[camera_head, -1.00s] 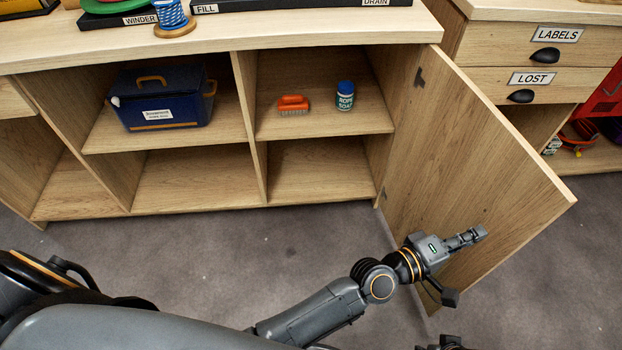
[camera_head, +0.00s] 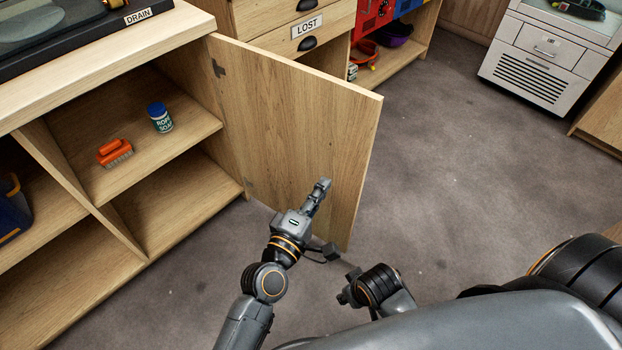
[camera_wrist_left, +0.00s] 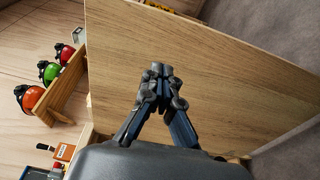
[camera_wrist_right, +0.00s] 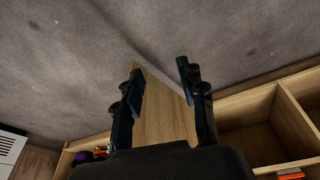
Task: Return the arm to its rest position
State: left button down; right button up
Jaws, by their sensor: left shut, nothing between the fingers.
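My left gripper (camera_head: 322,184) is shut and empty, in front of the open wooden cabinet door (camera_head: 270,125) in the head view. In the left wrist view its fingertips (camera_wrist_left: 160,70) meet, with the door panel (camera_wrist_left: 200,55) behind them. Whether they touch the door is unclear. In the right wrist view my right gripper (camera_wrist_right: 159,78) is open and empty, its fingers spread apart, with the door (camera_wrist_right: 165,115) showing between them. In the head view my right arm (camera_head: 378,288) is low, right of the left arm; its fingers are not clear there.
The open cabinet holds an orange brush (camera_head: 114,152) and a rope soap bottle (camera_head: 160,118) on its upper shelf. A LOST drawer (camera_head: 307,30) is behind the door. A grey machine (camera_head: 545,55) stands far right. The floor (camera_head: 455,150) right of the door is clear.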

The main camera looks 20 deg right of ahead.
pick_arm(q)
jog(key=s+a, duration=0.1)
jog(key=s, duration=0.7)
jog(key=shift+p, duration=0.45)
pick_arm(e)
jog(key=shift+s+d+f, duration=0.15)
jog(key=shift+f, duration=0.85)
jog(key=shift+s+d+f, duration=0.15)
jog(key=shift+f, duration=0.8)
